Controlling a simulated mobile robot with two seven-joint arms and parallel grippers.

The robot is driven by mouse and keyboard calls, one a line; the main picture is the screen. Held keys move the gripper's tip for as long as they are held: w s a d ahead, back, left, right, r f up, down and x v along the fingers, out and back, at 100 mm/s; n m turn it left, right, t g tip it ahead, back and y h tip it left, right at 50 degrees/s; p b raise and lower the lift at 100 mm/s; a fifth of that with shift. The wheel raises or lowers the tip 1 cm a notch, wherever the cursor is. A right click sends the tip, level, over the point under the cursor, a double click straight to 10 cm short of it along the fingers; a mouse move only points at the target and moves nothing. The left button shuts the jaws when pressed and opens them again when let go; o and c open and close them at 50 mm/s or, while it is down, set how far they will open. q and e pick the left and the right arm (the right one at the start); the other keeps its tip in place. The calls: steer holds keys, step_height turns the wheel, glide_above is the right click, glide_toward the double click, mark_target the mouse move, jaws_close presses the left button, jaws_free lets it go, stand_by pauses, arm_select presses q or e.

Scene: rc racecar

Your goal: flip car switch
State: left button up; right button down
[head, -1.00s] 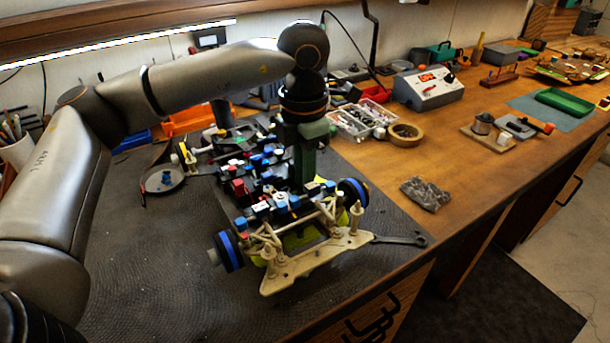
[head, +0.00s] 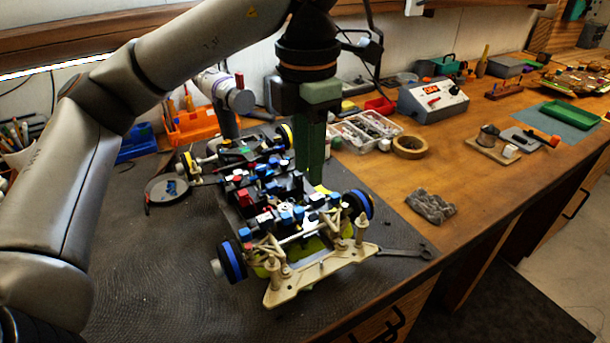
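The RC car (head: 330,275) stands on the dark mat, with its cream front plate and blue-banded wheels toward me. Its open chassis holds several blue, red, white and black parts. I cannot tell which small part is the switch. My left gripper (head: 310,182) points straight down, its green fingers over the right side of the chassis near the middle. The fingertips are low by the car's parts; whether they touch anything is unclear. The fingers look close together from this side, and their gap does not show clearly. My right gripper is not in view.
A wrench (head: 405,252) lies by the car's front right corner. A round pan (head: 167,190) is at the left. A parts box (head: 365,132), tape roll (head: 409,147) and grey control box (head: 432,98) stand behind. The wood right of the mat is mostly clear.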

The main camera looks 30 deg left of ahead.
arm_select(q)
steer(key=s+d+r, duration=0.3)
steer(key=s, duration=0.4)
steer(key=shift+s+d+r, duration=0.2)
steer(key=shift+s+d, duration=0.05)
steer(key=shift+d, duration=0.1)
